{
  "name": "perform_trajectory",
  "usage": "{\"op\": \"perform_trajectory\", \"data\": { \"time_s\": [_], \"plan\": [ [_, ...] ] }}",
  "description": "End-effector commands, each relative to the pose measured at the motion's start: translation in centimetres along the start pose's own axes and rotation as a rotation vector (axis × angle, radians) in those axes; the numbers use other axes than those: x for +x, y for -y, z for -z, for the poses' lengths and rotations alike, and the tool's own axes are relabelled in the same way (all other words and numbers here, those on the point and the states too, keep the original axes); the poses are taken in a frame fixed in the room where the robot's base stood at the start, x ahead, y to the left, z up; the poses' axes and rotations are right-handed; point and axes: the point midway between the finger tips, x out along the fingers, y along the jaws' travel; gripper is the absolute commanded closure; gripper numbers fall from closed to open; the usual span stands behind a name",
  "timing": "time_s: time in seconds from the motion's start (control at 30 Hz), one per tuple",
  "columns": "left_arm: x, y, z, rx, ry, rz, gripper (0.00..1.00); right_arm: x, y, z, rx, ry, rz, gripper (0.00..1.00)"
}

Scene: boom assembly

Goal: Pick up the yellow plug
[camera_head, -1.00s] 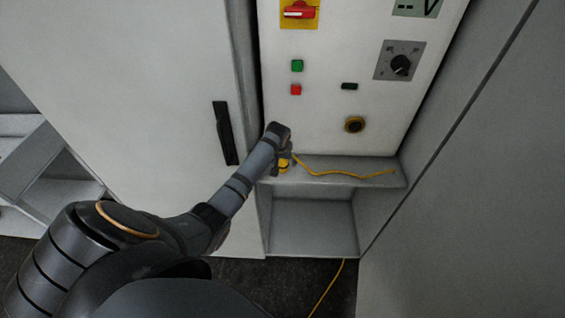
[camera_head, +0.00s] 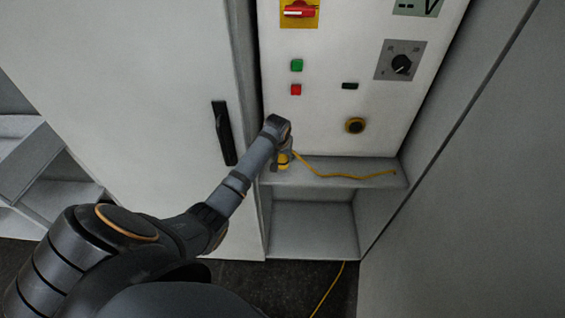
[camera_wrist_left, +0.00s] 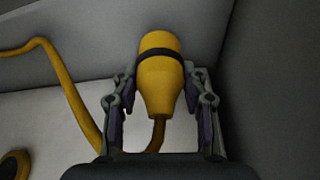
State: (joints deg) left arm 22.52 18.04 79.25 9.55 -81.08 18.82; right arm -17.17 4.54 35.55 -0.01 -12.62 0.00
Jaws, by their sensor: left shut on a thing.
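The yellow plug (camera_wrist_left: 160,78) has a dark band around it and sits between the two fingers of my left gripper (camera_wrist_left: 160,100) in the left wrist view. The fingers are shut on its sides. In the head view the plug (camera_head: 283,159) shows as a small yellow patch beneath my left gripper (camera_head: 284,163), over the left part of the shelf. My wrist hides part of it. I cannot tell whether the plug touches the shelf. A yellow cable (camera_head: 340,174) runs from the plug to the right along the shelf. My right gripper is not in view.
A white panel above the grey shelf (camera_head: 375,165) carries a round yellow-rimmed socket (camera_head: 355,125), a green button (camera_head: 297,65), a red button (camera_head: 296,90) and a rotary dial (camera_head: 401,64). A cabinet door with a black handle (camera_head: 224,133) stands left. A grey wall (camera_head: 480,190) bounds the right.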

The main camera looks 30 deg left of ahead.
Motion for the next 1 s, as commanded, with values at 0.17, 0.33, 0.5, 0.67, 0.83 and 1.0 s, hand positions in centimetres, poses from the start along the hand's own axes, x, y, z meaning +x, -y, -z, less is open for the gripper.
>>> {"op": "perform_trajectory", "data": {
  "time_s": [0.17,0.33,0.5,0.67,0.83,1.0],
  "plan": [
    [-5.3,-1.3,-1.2,0.003,-0.009,-0.004,1.0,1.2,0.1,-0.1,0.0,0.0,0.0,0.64],
    [-9.7,-3.0,-4.1,0.001,-0.003,-0.006,1.0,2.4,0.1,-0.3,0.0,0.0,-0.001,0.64],
    [-12.7,-4.3,-6.6,-0.001,-0.003,-0.005,1.0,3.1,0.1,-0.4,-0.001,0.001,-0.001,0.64],
    [-14.2,-4.9,-7.8,-0.001,-0.002,-0.003,1.0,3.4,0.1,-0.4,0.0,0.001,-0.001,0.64],
    [-14.7,-5.0,-8.1,-0.001,-0.002,-0.002,1.0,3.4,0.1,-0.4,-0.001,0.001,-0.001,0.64],
    [-14.7,-5.0,-8.1,0.0,-0.002,-0.001,1.0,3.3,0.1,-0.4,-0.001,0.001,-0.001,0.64]
  ]
}}
